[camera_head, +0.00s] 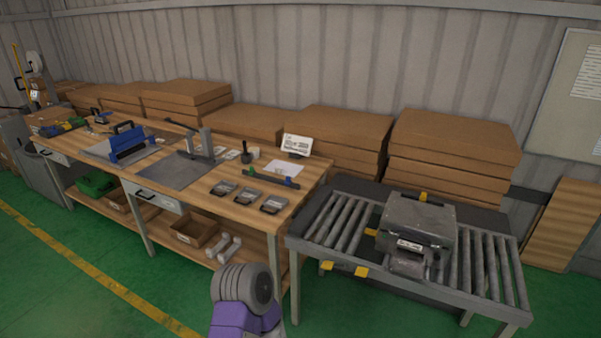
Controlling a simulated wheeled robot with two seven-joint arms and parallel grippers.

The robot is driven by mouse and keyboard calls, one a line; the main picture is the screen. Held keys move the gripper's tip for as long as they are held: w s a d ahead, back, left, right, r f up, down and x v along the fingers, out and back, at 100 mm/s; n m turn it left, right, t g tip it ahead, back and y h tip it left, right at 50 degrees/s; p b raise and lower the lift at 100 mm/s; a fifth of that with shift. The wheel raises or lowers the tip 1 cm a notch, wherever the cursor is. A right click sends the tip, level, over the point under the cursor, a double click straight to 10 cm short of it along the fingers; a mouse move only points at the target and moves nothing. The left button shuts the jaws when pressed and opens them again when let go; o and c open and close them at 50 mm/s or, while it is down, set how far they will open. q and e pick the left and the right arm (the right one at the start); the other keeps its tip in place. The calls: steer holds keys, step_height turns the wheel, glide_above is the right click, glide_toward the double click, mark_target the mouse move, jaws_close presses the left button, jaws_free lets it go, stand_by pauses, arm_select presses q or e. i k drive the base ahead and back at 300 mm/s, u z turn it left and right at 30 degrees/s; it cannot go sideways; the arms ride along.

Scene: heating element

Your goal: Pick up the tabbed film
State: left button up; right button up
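I cannot single out the tabbed film for certain. Three small flat grey pieces with pale patches, the left one (223,188), the middle one (247,195) and the right one (273,205), lie in a row near the front right of the wooden workbench (215,207). A white sheet (284,168) lies flat behind them, near the bench's right end. Either could be too small to read as film from here. Neither gripper shows. A purple and grey arm part of mine stands at the bottom centre, in front of the bench and apart from it.
A dark bar (268,177) lies behind the grey pieces. Grey mats, a blue tool (127,146) and an upright grey stand (206,145) occupy the bench further left. A roller conveyor (335,222) with a grey machine (418,225) stands right. Green floor is open in front.

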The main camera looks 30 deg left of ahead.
mark_target(285, 168)
steer(key=u, duration=0.1)
steer(key=i, duration=1.5)
steer(key=u, duration=1.5)
steer(key=i, duration=0.8)
steer(key=u, duration=0.85)
